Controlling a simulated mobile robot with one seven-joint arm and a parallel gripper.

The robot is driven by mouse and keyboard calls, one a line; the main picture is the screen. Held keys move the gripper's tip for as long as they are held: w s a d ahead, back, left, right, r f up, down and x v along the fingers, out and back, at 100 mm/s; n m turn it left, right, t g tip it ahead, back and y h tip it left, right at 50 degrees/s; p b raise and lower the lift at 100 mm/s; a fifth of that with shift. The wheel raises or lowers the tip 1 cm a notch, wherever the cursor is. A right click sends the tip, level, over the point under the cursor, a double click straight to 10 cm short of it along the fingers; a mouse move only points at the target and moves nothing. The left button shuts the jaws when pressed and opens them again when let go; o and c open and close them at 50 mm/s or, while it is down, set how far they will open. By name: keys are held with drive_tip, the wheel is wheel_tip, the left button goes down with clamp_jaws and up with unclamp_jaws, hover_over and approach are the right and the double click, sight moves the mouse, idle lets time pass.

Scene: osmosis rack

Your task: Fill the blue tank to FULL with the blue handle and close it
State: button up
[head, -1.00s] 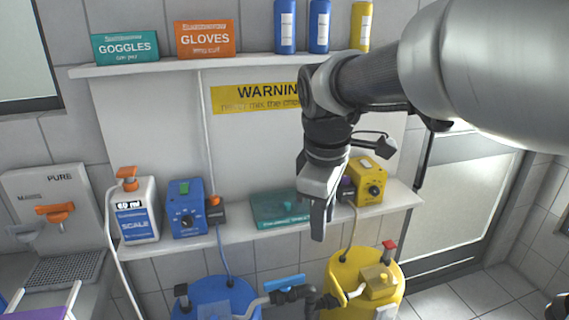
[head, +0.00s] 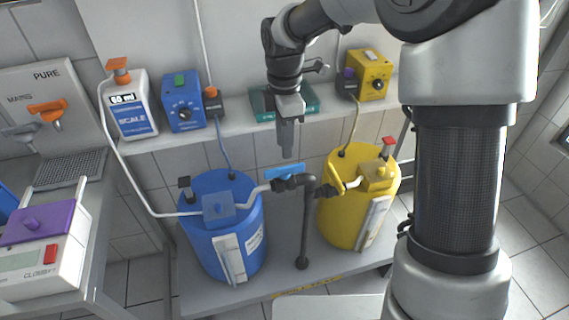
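The blue tank (head: 213,255) stands low on a platform in the head view, with a blue square fitting (head: 219,208) on top and a white gauge panel (head: 229,262) on its front. Its level cannot be read. The blue handle (head: 285,172) sits on the dark pipe valve between the blue and yellow tanks, lying roughly crosswise and slightly tilted. My gripper (head: 287,153) points down just above the blue handle in the picture, seemingly apart from it. The fingers are seen nearly edge-on, so their opening is unclear.
The yellow tank (head: 345,225) stands right of the blue one, with a dark upright pipe (head: 305,235) between them. A shelf (head: 245,132) behind holds the scale bottle (head: 130,105), a blue box (head: 183,100), a teal book (head: 262,101) and a yellow box (head: 369,75).

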sight(284, 167)
wheel_tip(284, 167, down, 8)
drive_tip(key=shift+r, duration=0.1)
drive_tip(key=shift+c, duration=0.4)
clamp_jaws()
